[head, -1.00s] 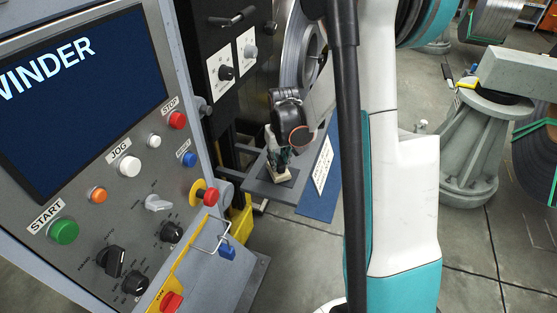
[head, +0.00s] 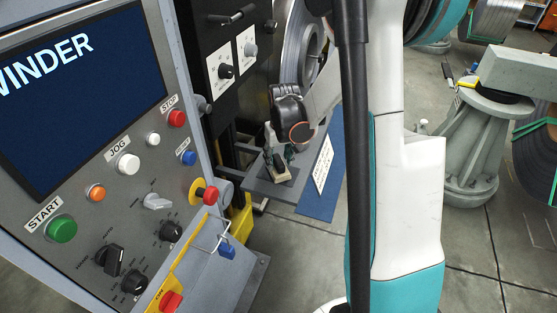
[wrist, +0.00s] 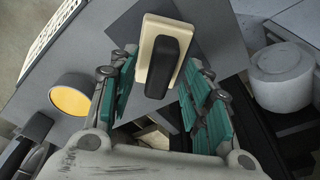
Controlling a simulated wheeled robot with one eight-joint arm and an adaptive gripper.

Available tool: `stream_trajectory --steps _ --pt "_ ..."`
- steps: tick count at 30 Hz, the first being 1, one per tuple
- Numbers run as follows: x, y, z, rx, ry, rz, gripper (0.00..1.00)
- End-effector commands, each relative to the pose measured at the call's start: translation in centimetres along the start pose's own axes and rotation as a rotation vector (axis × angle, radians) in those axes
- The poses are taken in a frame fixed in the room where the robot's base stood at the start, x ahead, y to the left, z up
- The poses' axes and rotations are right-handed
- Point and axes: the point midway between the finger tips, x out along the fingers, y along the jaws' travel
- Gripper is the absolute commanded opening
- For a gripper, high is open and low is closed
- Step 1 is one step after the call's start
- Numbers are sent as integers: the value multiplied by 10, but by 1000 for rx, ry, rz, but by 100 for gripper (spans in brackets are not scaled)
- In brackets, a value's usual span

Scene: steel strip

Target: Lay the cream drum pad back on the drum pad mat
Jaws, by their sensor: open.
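The cream drum pad (wrist: 148,45) with its black grip lies on the dark drum pad mat (wrist: 212,42) in the wrist view. Its long side runs at a slant to the mat's edges. My gripper (wrist: 162,65) is open, its teal-lined fingers on either side of the pad's near part, with gaps visible. In the head view my gripper (head: 279,151) is just above the small grey shelf, over the pad (head: 283,176). The mat there is mostly hidden by the pad and my fingers.
The winder control panel (head: 100,210) stands close on the left, and a steel coil (head: 300,50) is behind. A yellow-orange disc (wrist: 70,101) shows left in the wrist view.

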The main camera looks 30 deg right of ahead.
Motion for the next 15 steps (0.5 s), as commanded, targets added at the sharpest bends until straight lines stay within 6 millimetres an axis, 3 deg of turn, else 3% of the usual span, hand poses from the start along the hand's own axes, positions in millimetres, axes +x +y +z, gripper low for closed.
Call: stream_trajectory --steps 15 --pt "-90 0 0 0 0 0 45"
